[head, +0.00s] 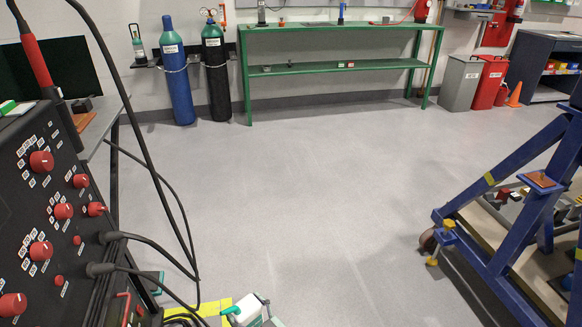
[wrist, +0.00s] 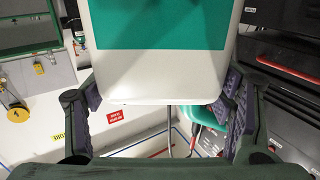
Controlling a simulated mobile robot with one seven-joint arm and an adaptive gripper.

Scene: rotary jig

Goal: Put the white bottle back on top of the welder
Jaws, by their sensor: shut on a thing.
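The white bottle (wrist: 160,75) with a green label fills the upper middle of the wrist view. My gripper (wrist: 160,97) is shut on it, one finger pad on each side. In the head view the bottle (head: 247,306) shows only in part at the bottom edge, with a green piece at its left. It looks tilted there and is held clear of the welder. The welder (head: 50,215), a dark box with red knobs, stands at the left of the head view. Its front panel shows; most of its top is outside the picture.
Black cables (head: 170,190) hang from the welder's front and loop down between it and the bottle. A torch with a red handle (head: 36,62) stands at the welder's top edge. A blue frame (head: 510,240) stands at right. The middle floor is clear.

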